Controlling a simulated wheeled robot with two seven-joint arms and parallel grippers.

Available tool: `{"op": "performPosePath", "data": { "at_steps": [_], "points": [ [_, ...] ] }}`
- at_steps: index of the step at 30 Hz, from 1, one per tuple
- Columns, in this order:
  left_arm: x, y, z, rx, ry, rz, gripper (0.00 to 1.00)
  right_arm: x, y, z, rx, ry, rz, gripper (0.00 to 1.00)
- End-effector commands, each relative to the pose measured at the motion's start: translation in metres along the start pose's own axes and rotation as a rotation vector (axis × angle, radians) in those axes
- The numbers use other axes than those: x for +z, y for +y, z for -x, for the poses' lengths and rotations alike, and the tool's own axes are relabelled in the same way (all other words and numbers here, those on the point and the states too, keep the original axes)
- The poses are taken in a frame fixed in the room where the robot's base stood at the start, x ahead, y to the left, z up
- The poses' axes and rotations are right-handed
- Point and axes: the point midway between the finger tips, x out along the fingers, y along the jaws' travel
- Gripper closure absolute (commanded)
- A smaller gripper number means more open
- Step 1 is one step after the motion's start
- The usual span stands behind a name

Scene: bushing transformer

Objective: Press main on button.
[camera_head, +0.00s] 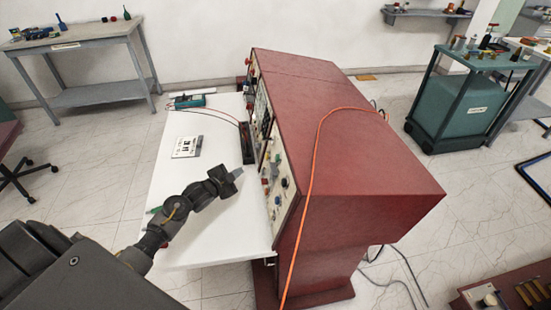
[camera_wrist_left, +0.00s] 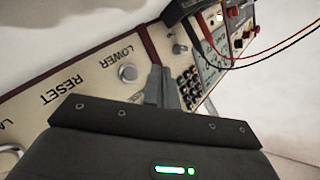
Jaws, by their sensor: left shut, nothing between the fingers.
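A red cabinet (camera_head: 350,130) stands at the centre in the head view, with its control panel (camera_head: 278,185) facing left over a white table. The panel carries several knobs and buttons; I cannot tell which is the main on button. My left gripper (camera_head: 237,172) is shut and empty, over the white table and a little left of the panel. In the left wrist view the gripper fingers (camera_wrist_left: 160,84) point at the panel, close to a round grey button (camera_wrist_left: 128,73) beside the word LOWER. The word RESET is printed further left. My right gripper is not in view.
The white table (camera_head: 195,215) holds a sheet with printed markings (camera_head: 187,147) and a green meter (camera_head: 188,100). An orange cable (camera_head: 312,180) hangs over the cabinet. Red and black leads (camera_wrist_left: 262,62) cross the panel's right part in the wrist view.

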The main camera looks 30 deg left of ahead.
Motion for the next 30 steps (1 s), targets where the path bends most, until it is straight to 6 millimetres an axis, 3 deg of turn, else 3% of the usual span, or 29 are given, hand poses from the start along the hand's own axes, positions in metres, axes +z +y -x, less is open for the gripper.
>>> {"op": "performPosePath", "data": {
  "at_steps": [21,26,30],
  "points": [
    [0.001,0.001,0.003,0.005,-0.005,0.0,1.0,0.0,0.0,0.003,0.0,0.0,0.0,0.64],
    [0.001,0.01,0.032,0.055,-0.027,-0.036,1.0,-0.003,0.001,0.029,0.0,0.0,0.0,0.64],
    [-0.039,0.0,0.067,0.009,0.071,0.151,1.0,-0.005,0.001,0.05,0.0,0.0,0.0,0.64]
  ]
}}
